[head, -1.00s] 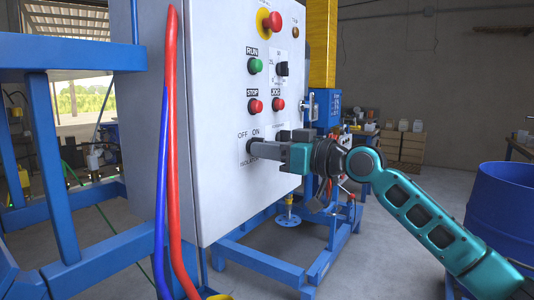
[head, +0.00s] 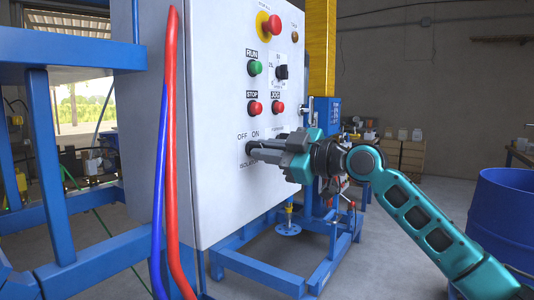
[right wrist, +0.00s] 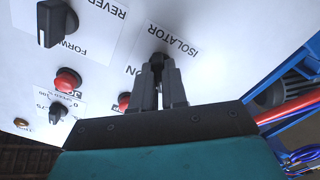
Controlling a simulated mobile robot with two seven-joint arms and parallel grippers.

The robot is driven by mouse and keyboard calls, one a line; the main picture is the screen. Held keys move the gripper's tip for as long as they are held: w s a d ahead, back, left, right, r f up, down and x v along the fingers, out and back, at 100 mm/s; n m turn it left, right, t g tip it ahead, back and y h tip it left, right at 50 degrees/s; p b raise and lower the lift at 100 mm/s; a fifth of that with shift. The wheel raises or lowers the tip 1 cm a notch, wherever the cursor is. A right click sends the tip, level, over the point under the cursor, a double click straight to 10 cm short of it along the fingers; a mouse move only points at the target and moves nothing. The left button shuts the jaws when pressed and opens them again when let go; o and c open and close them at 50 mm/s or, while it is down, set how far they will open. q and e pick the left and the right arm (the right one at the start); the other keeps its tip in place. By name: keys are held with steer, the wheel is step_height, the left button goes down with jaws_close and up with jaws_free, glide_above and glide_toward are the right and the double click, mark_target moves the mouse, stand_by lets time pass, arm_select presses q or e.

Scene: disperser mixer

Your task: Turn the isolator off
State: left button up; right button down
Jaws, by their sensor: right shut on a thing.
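The isolator knob (head: 252,148) is a black rotary switch low on the front of the pale control panel (head: 215,200), below the OFF and ON labels. My right gripper (head: 257,147) reaches it from the right, with its fingers pointing at the panel. In the right wrist view, the fingertips (right wrist: 159,75) are closed on both sides of the black knob (right wrist: 157,61), beside the ISOLATOR label. The fingers partly hide the knob, so its exact setting is hard to read. My left gripper is not in view.
Above are the STOP button (head: 253,107), the JOG button (head: 277,107), the green RUN button (head: 254,68) and a speed knob (head: 281,72). Red and blue hoses (head: 173,200) hang at the panel's left edge. A blue drum (head: 500,210) stands at right.

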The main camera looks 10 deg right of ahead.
stand_by(0.5)
steer(key=c, duration=1.2)
jaws_free()
steer(key=shift+o, duration=0.2)
arm_select(q)
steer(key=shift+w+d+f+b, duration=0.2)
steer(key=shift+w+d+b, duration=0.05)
steer(key=shift+b, duration=0.5)
arm_select(e)
steer(key=v, duration=1.3)
steer(key=shift+a, duration=0.1)
